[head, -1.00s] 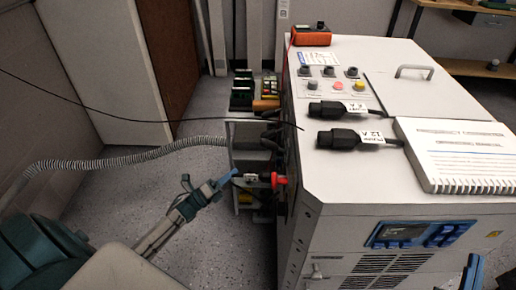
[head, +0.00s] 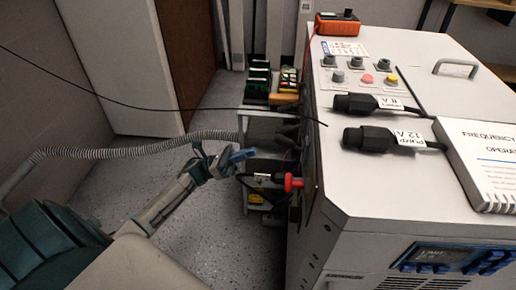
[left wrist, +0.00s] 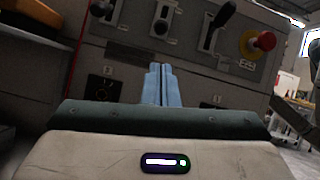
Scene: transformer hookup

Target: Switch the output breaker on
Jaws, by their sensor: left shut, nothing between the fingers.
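My left gripper (head: 243,156) is shut and empty, its blue fingers pointing at the cabinet's left side face. In the left wrist view its fingertips (left wrist: 162,68) are in front of a dark panel (left wrist: 195,58). Above them are a left lever (left wrist: 103,10), a middle lever (left wrist: 161,22) and a right lever with a black handle (left wrist: 216,27). A red knob on a yellow collar (left wrist: 257,42) is at the right. The labels are too small to read, so I cannot tell which lever is the output breaker. I cannot tell whether the fingers touch anything. My right gripper is out of view.
The grey cabinet (head: 400,190) fills the right. On top are two black plugs (head: 366,103), a manual (head: 482,150) and an orange meter (head: 338,23). A red knob (head: 292,182) juts from its side near my gripper. A ribbed hose (head: 110,152) runs along the left.

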